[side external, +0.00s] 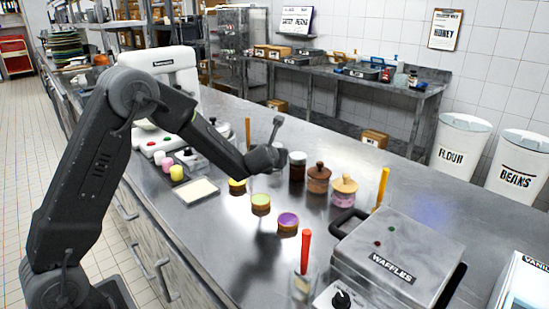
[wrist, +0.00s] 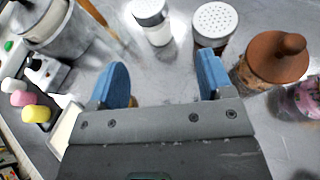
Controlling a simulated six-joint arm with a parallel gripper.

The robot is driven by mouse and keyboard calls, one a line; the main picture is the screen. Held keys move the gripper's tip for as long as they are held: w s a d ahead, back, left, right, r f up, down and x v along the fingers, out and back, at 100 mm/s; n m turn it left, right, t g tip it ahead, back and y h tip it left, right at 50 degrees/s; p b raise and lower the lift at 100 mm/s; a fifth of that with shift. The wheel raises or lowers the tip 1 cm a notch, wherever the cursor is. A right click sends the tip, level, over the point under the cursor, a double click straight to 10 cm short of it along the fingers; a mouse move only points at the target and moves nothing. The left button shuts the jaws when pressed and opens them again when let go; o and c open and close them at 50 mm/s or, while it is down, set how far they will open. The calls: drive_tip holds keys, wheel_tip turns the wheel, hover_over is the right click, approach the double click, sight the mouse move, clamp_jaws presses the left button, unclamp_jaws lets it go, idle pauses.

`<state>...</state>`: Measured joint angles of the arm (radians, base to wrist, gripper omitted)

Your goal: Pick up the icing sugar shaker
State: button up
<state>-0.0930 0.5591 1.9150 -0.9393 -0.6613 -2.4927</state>
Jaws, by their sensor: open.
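A shaker with white contents and a pale metal-like lid, which looks like the icing sugar shaker (wrist: 153,24), stands upright at the top of the wrist view. A second shaker (wrist: 215,24) with a perforated white lid stands to its right. This shaker looks dark brown in the side view (side external: 297,171). My gripper (wrist: 162,66) is open, its blue fingers apart with nothing between them. The white shaker lies beyond the fingertips in the wrist view, not between them. In the side view my wrist hides most or all of it.
A brown lidded pot (side external: 318,180) and a wooden-lidded jar (side external: 344,191) stand right of the shakers.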

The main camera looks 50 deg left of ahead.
drive_tip(key=shift+n+y, duration=0.3)
drive_tip(key=shift+n, duration=0.4)
drive_tip(key=x, duration=1)
drive_tip(key=s+f+x, duration=0.1)
drive_tip(key=x, duration=0.4)
drive_tip(key=shift+a, duration=0.3)
drive_tip(key=shift+c, duration=0.2)
